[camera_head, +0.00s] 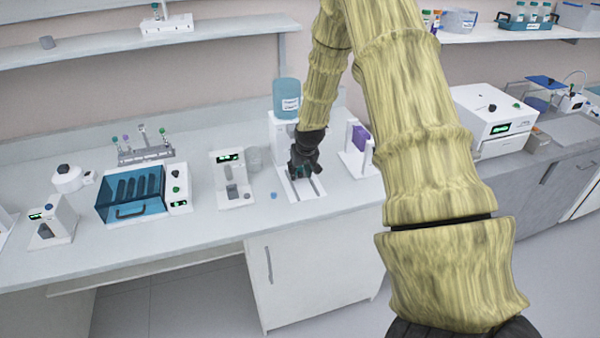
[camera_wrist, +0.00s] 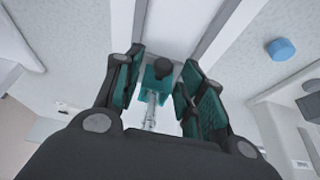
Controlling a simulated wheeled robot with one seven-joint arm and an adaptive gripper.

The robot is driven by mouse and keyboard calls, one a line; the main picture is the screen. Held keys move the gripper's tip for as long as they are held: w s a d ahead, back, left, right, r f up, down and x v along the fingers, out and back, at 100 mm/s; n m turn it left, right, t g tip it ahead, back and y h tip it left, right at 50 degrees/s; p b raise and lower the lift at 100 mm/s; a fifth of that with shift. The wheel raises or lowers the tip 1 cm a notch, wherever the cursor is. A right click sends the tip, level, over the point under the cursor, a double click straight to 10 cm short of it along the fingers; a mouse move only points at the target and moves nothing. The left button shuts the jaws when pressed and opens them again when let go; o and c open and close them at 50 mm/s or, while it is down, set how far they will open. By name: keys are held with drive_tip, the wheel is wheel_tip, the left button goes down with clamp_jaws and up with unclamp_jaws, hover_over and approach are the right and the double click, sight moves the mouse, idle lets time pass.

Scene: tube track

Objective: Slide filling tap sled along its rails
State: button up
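The filling tap stand has a blue bottle (camera_head: 287,98) on top and a white base with two grey rails (camera_head: 316,186) running toward the bench front. The rails also show in the wrist view (camera_wrist: 222,35). The tap sled (camera_wrist: 150,84) is a teal block with a dark round knob (camera_wrist: 163,68), seen between my fingers in the wrist view. In the head view my gripper (camera_head: 303,172) is low over the rails and hides most of the sled. In the wrist view my gripper (camera_wrist: 160,72) is open, its teal-padded fingers on either side of the knob with gaps visible.
A small blue cap (camera_wrist: 281,48) lies on the bench beside the base. A white device with a green display (camera_head: 232,178) and a clear beaker (camera_head: 253,160) stand to the left. A white stand with a purple piece (camera_head: 360,138) is close on the right.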

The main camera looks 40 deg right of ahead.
drive_tip(key=shift+f, duration=0.15)
drive_tip(key=v, duration=1.2)
drive_tip(key=shift+f, duration=0.1)
idle(0.6)
